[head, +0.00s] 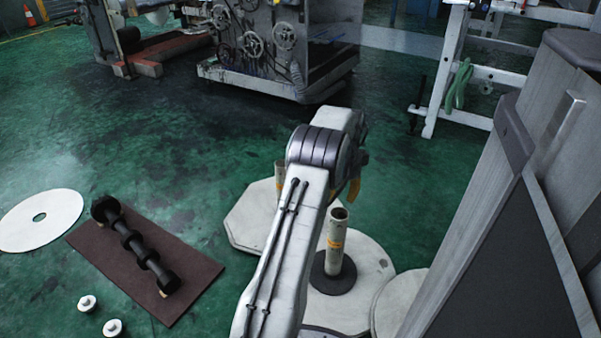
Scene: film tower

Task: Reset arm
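My arm rises from the bottom centre of the head view to a dark banded joint and bends away from me there. What seems to be part of my gripper (352,190), with yellow pieces, shows just right of the arm below the joint. The rest is hidden behind the arm, so I cannot tell whether it is open or shut, or whether it holds anything. A pale upright tube (336,242) with an orange label stands on a dark disc (333,280) below it. A second tube (280,172) stands behind, partly covered by the arm.
Pale plates (372,268) lie under the tubes. A brown mat (195,262) with a dark lobed roller (135,245) lies left, beside a white disc (40,220) and two small white knobs (87,303). A grey cabinet (520,220) fills the right. Machinery (265,45) stands behind; green floor between is clear.

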